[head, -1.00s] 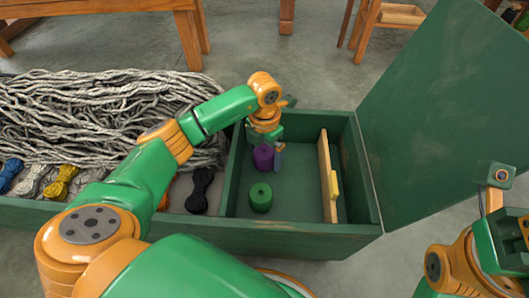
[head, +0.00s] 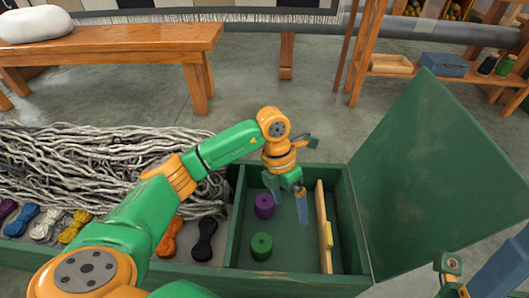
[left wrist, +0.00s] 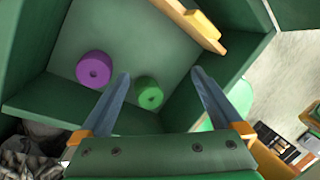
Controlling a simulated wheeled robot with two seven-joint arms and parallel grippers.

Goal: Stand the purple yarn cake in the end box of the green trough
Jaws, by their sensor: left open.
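The purple yarn cake (head: 264,206) stands upright on the floor of the green trough's end box (head: 285,259), near its left wall. A green yarn cake (head: 261,246) stands nearer me in the same box, apart from the purple one. My left gripper (head: 289,203) is over the box, just right of the purple cake. Its fingers (left wrist: 161,74) are spread and empty, with the purple cake outside them. My right gripper (head: 450,270) shows partly at the lower right; its jaw state is unclear.
A wooden board (head: 322,226) with a yellow block stands at the box's right side. A green lid (head: 430,170) leans open beyond it. Grey rope (head: 90,170) and several coloured skeins fill the trough to the left. A bench (head: 110,50) stands behind.

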